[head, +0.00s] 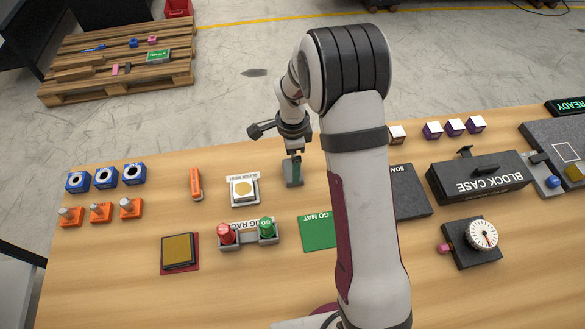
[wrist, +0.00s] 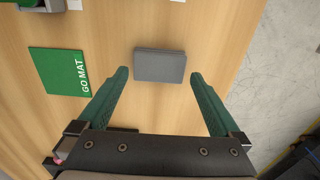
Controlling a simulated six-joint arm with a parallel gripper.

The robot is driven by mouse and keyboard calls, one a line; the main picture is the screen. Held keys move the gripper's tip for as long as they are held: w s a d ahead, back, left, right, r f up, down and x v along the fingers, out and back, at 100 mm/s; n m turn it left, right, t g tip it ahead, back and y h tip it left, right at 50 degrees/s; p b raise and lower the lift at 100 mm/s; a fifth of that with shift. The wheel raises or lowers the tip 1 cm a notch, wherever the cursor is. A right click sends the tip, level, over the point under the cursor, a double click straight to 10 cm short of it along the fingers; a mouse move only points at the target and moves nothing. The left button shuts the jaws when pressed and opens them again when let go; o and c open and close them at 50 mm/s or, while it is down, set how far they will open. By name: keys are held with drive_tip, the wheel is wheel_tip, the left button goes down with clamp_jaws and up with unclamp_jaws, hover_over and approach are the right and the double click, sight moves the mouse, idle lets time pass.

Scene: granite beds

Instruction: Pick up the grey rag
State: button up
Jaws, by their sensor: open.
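The grey rag (wrist: 160,65) lies flat on the wooden table, looking like a small folded rectangle. In the wrist view it sits just beyond and between my fingertips, with gaps on both sides. In the head view a grey patch that seems to be the rag (head: 289,178) shows at my gripper (head: 294,170), partly hidden by the fingers. My gripper (wrist: 159,76) is open, its green fingers apart with nothing between them but table and the near part of the rag. How high the fingertips are above the table is hard to tell.
A green GO MAT (head: 317,233) lies beside the rag. A rack with red and green buttons (head: 247,233), a pad with a round disc (head: 243,189) and an orange piece (head: 195,184) are nearby. The table's far edge is close behind the rag.

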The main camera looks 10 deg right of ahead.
wheel_tip(320, 180, down, 4)
drive_tip(key=shift+r, duration=0.25)
drive_tip(key=c, duration=1)
drive_tip(key=shift+o, duration=0.2)
drive_tip(key=shift+r, duration=0.15)
drive_tip(key=shift+r, duration=0.3)
drive_tip(key=r, duration=0.2)
drive_tip(key=d+r, duration=0.1)
drive_tip(key=r, duration=0.1)
drive_tip(key=shift+s+d, duration=0.1)
drive_tip(key=shift+s, duration=0.25)
drive_tip(key=s+d+r, duration=0.5)
drive_tip(key=d+r, duration=0.1)
drive_tip(key=d, duration=0.3)
